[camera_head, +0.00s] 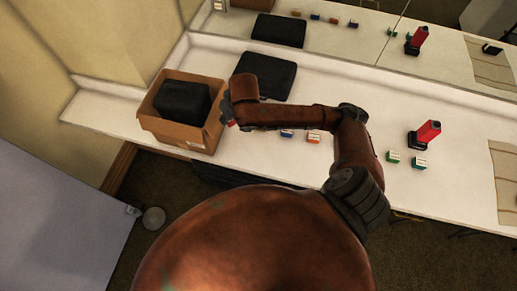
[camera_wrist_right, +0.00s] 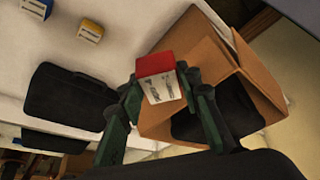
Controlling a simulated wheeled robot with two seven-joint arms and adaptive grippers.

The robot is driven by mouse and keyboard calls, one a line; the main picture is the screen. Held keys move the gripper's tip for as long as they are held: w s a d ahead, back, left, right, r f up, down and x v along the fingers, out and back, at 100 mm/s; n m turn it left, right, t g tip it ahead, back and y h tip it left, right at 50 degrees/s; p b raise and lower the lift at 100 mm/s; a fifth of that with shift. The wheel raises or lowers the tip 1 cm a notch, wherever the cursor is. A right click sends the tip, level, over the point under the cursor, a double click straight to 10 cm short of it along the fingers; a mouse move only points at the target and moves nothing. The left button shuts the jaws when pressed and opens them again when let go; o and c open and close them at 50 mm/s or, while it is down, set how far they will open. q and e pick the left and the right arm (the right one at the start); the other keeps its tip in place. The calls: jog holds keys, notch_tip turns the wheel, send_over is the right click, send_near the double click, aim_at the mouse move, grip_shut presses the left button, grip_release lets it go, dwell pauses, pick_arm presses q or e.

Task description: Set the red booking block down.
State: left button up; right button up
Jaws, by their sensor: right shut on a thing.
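The red booking block (camera_wrist_right: 158,78) shows in the right wrist view, with a red top and a white printed side. My right gripper (camera_wrist_right: 162,88) is shut on it, its dark green fingers at either side. In the head view my right arm reaches left over the counter, and the gripper (camera_head: 227,112) is beside the right wall of the open cardboard box (camera_head: 178,136). Only a small red patch of the block (camera_head: 231,124) shows there. I cannot tell how high it is held. My left gripper is not in view.
A black object (camera_head: 183,101) fills much of the box. A black case (camera_head: 264,76) lies behind the arm. A blue block (camera_head: 287,133), an orange block (camera_head: 313,138), two green blocks (camera_head: 393,156) and a red tool (camera_head: 428,133) stand rightward. A mirror (camera_head: 350,45) runs along the back.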

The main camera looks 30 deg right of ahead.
jog(key=s+d+f+n+g+y+p, duration=0.1)
jog(key=s+d+f+n+p, duration=0.3)
jog(key=s, duration=0.6)
jog(key=s+d+f+n+y+p, duration=0.1)
jog(key=s+d+f+n+p, duration=0.2)
jog(key=s+f, duration=0.5)
jog(key=b, duration=0.3)
send_near(251, 153)
jog(key=shift+w+a+f+y, duration=0.3)
jog(key=shift+w+a+f, duration=0.15)
jog(key=shift+f, duration=0.2)
jog(key=shift+w+a+f, duration=0.1)
jog(key=shift+w+f, duration=0.3)
jog(key=shift+f, duration=0.1)
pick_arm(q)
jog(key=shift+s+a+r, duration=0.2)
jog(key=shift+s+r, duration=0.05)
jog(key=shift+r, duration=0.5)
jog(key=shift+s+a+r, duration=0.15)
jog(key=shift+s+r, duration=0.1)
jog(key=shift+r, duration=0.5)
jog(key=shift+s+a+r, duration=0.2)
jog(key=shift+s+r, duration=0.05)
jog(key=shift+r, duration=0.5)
pick_arm(e)
jog(key=shift+f, duration=1.65)
